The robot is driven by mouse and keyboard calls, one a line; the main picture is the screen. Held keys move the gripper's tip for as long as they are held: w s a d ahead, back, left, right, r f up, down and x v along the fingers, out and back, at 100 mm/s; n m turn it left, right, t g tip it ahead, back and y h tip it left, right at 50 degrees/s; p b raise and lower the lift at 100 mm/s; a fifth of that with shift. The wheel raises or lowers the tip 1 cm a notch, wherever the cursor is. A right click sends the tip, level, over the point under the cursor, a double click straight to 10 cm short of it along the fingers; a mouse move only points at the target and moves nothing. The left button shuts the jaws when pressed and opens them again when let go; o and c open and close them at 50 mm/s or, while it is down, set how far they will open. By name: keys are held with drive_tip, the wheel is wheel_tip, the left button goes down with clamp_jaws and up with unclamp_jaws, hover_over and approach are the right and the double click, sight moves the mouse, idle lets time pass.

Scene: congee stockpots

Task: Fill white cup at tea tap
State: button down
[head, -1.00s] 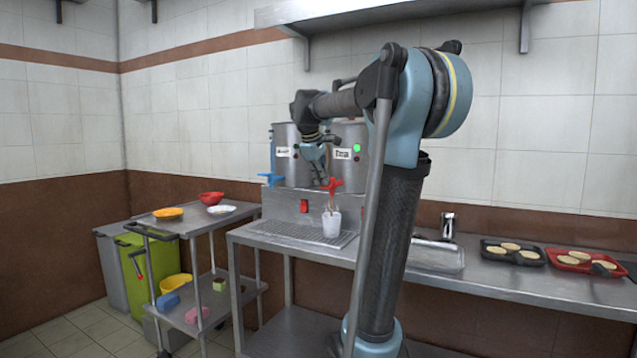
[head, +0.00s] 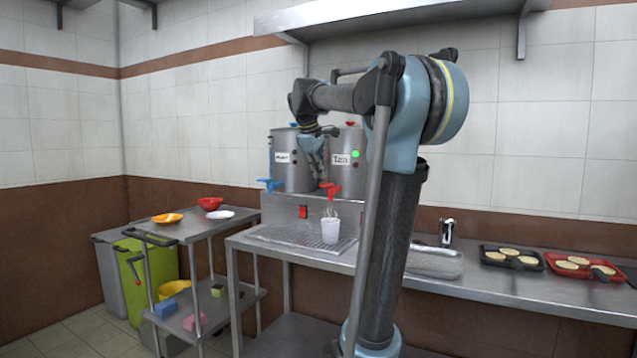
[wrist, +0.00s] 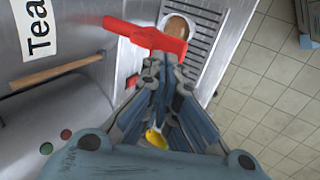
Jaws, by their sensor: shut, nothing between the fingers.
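The white cup (head: 330,231) stands upright on the metal drip grate, below the red tap (head: 331,190) of the urn (head: 346,177) labelled Tea. Faint steam rises above the cup, and no stream shows from the tap. In the wrist view, brown liquid fills the cup (wrist: 177,27), partly hidden behind the red tap handle (wrist: 147,36). My gripper (head: 321,178) is shut and empty, just above and left of the red tap in the head view. In the wrist view its fingertips (wrist: 166,75) are close to the handle; I cannot tell whether they touch.
A second urn (head: 291,174) with a blue tap (head: 270,185) stands to the left. A cart (head: 186,231) with bowls and plates is further left. A faucet (head: 447,232) and two pans of round cakes (head: 511,258) are on the counter to the right.

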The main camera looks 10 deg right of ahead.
wheel_tip(320, 180, up, 10)
drive_tip(key=s+a, duration=0.1)
drive_tip(key=shift+s+r, duration=0.2)
drive_tip(key=shift+s, duration=0.05)
drive_tip(key=shift+a, duration=0.1)
idle(1.2)
